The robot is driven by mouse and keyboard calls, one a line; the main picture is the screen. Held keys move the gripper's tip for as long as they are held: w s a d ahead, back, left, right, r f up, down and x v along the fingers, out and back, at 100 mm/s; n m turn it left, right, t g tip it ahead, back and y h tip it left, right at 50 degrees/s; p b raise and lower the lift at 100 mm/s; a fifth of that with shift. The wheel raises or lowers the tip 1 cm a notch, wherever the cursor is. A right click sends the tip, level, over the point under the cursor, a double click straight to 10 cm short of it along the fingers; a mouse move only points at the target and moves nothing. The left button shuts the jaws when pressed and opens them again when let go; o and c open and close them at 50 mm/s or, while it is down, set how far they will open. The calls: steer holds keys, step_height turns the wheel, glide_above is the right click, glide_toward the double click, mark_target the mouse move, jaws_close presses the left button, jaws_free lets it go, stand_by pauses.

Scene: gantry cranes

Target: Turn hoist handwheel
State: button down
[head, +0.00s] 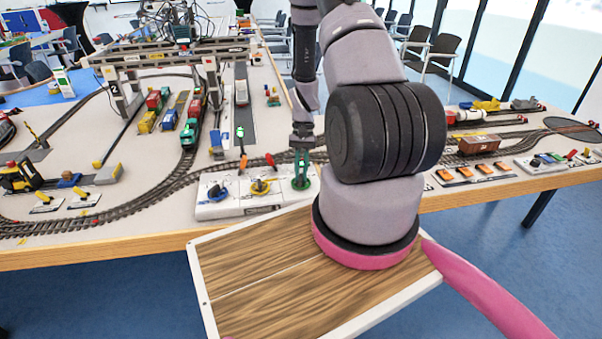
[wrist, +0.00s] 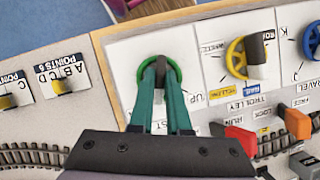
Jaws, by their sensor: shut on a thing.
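The hoist handwheel is a green ring lying on a white control panel near the table's front edge in the head view (head: 302,186). It also shows in the wrist view (wrist: 177,70), with a label partly hidden by my fingers. My gripper (head: 301,165) reaches down onto this wheel from above. In the wrist view its two green fingers (wrist: 161,75) come together at the wheel's middle, shut on a dark grip there. The fingers hide part of the ring and its hub.
A yellow handwheel (head: 260,187) and a blue one (head: 218,191) stand to the left on the same panel. Red and orange levers (wrist: 240,138) sit close behind. A model gantry crane (head: 180,57), trains and tracks fill the table further back.

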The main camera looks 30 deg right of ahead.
stand_by(0.3)
steer(key=c, duration=0.9)
jaws_free()
steer(key=v, duration=1)
steer(key=shift+w+d+r, duration=0.1)
steer(key=shift+r, duration=0.3)
